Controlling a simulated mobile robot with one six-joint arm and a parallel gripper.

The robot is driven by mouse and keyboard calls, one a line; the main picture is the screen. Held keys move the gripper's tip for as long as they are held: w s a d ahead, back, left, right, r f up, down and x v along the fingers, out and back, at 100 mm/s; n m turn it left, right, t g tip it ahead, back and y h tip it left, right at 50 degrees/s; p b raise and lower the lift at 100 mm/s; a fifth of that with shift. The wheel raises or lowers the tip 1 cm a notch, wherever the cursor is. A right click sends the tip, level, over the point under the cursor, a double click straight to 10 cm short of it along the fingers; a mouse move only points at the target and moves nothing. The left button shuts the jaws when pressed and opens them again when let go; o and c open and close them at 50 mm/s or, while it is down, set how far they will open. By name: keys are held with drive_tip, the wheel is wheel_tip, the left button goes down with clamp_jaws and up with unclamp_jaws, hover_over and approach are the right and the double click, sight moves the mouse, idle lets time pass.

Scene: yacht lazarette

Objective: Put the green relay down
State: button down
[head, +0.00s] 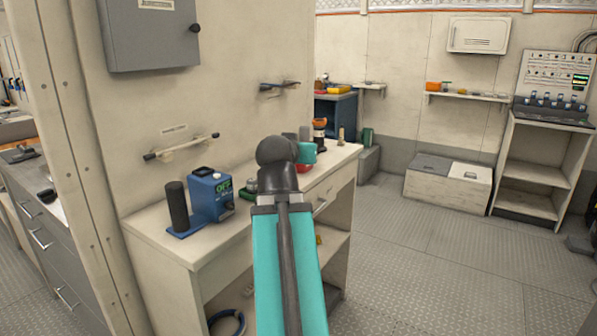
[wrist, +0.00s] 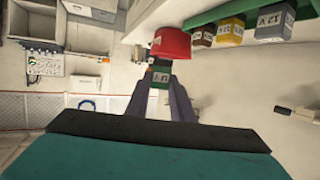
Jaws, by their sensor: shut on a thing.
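The green relay (wrist: 159,77) is a small dark green block with a pale label, between the fingertips of my gripper (wrist: 160,85) in the wrist view. My gripper is shut on it. A red bowl-like container (wrist: 172,42) appears just beyond the relay in the wrist view; I cannot tell whether they touch. A red thing on the bench (head: 304,168) in the head view is partly behind my arm. My arm hides the gripper and relay in the head view.
Several labelled blocks, among them a dark red one (wrist: 202,38) and a yellow one (wrist: 275,22), sit by a green strip (wrist: 215,14). On the bench (head: 165,238) stand a blue device (head: 210,195) and a black cylinder (head: 177,205). Open floor (head: 430,250) lies to the right.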

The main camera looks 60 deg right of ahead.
drive_tip(key=shift+s+d+r, duration=0.1)
drive_tip(key=shift+d, duration=0.1)
drive_tip(key=p, duration=0.1)
drive_tip(key=d+p, duration=0.1)
drive_tip(key=shift+w+d+p, duration=0.25)
drive_tip(key=shift+w+p, duration=0.15)
drive_tip(key=w+d+p, duration=0.3)
drive_tip(key=d+p, duration=0.2)
drive_tip(key=p, duration=0.5)
drive_tip(key=shift+w+d+f, duration=0.2)
drive_tip(key=shift+w+f, duration=0.05)
drive_tip(key=shift+w, duration=0.1)
drive_tip(key=p, duration=0.4)
drive_tip(key=d+p, duration=0.1)
drive_tip(key=p, duration=0.2)
drive_tip(key=shift+w+d+g+p, duration=0.25)
drive_tip(key=shift+w+g+p, duration=0.05)
drive_tip(key=shift+w+p, duration=0.05)
drive_tip(key=p, duration=0.8)
drive_tip(key=shift+w+d+f, duration=0.15)
drive_tip(key=shift+w, duration=0.2)
drive_tip(key=shift+w+d+f+p, duration=0.2)
drive_tip(key=shift+w+d, duration=0.45)
drive_tip(key=shift+d, duration=0.25)
drive_tip(key=shift+w+d+f+p, duration=0.1)
drive_tip(key=shift+w+d+f, duration=0.05)
drive_tip(key=shift+w+d, duration=0.65)
